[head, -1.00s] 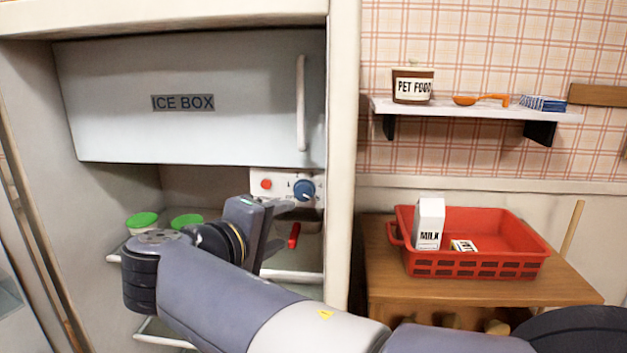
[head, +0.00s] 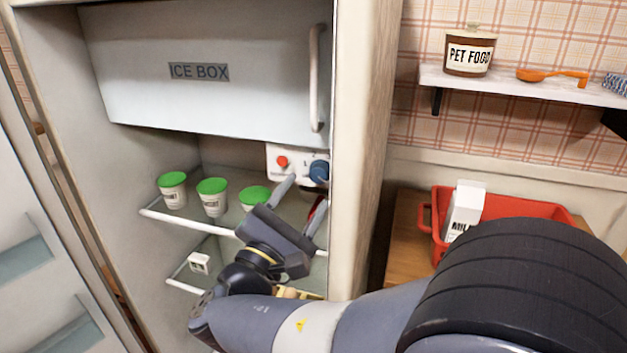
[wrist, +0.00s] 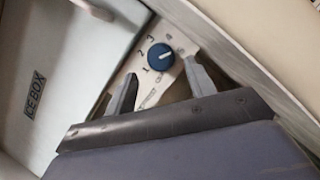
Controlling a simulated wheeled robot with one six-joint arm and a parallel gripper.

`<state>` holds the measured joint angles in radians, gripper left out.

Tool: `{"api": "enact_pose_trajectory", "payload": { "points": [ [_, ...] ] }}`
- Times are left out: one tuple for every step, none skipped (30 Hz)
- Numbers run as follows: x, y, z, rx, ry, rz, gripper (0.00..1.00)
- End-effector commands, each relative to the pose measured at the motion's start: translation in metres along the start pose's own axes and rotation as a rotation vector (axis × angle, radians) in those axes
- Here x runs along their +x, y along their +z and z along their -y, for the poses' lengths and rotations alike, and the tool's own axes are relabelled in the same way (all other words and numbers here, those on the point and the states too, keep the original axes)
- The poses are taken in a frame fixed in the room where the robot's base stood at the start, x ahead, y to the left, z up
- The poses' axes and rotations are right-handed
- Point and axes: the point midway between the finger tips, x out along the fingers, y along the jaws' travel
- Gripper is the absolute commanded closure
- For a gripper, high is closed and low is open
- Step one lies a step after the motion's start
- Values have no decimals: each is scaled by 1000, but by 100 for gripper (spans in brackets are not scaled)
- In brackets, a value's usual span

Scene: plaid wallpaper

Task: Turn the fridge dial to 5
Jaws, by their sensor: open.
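The blue fridge dial (head: 319,171) sits on a white control panel (head: 298,150) under the ice box, beside a red button (head: 282,161). In the wrist view the dial (wrist: 160,57) shows a white pointer line and printed numbers around it; 1, 2 and 3 are on its left side. The pointer is aimed to the upper right in that picture. The number it marks is too small to read surely. My gripper (head: 303,203) is open and empty, below and in front of the panel. Its two fingers (wrist: 162,88) lie either side below the dial, apart from it.
The ice box door (head: 210,75) is shut above. The fridge's right wall (head: 362,150) stands close to the dial. Several green-lidded tubs (head: 212,197) stand on the shelf at left. A red basket (head: 437,205) with a milk carton (head: 464,210) is outside, right.

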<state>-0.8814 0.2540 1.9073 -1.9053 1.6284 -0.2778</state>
Motion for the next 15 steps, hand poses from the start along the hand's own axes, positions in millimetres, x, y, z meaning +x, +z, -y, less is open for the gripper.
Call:
{"api": "enact_pose_trajectory", "payload": {
  "points": [
    [9,2,0,0,-3,4,48],
    [13,2,0,0,-3,3,48],
    [19,1,0,0,-3,3,48],
    [22,1,0,1,-3,3,48],
    [25,1,0,1,-3,3,48],
    [29,1,0,1,-2,2,48],
    [31,1,0,1,-1,2,48],
    [33,1,0,1,-1,2,48],
    [35,1,0,1,-2,1,48],
    [37,1,0,1,-2,1,48],
    [38,0,0,1,-1,0,48],
    [38,0,0,1,-1,0,48],
    [39,0,0,1,0,0,48],
    [39,0,0,1,0,0,48],
    [39,0,0,1,0,-1,48]
  ]
}}
